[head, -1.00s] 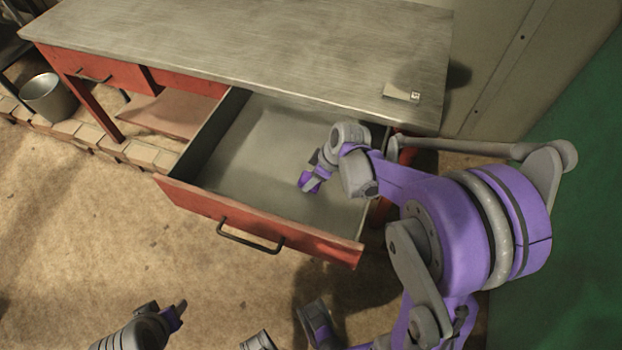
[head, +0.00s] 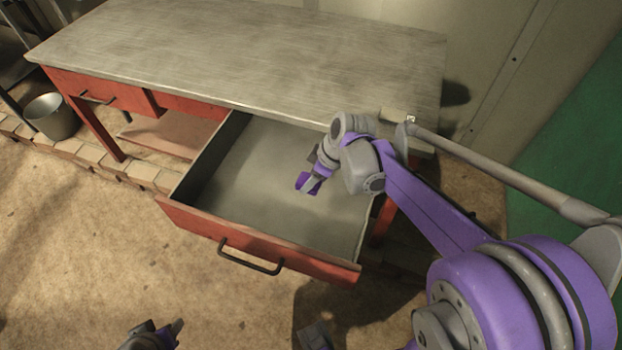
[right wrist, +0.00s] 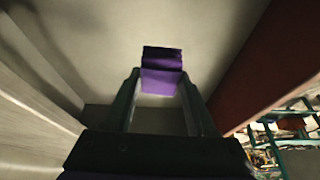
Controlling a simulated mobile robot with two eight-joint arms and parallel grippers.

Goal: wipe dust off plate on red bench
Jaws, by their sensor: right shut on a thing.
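The red bench (head: 200,105) has a grey, streaked top (head: 250,50). I cannot make out a separate plate or dust on it. A red-fronted drawer (head: 205,222) stands pulled out. My right gripper (head: 308,183) reaches in over the drawer's grey floor; I cannot tell if it touches. In the right wrist view its fingers are closed on a small purple block (right wrist: 161,80) with a dark upper part. My left gripper (head: 170,333) is partly cut off at the bottom edge, away from the bench, and its jaw gap is unclear.
A small pale object (head: 397,114) with a label lies near the bench top's right end, partly behind my right arm. A grey bucket (head: 52,116) stands at left by a row of bricks (head: 85,153). The floor before the drawer is clear.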

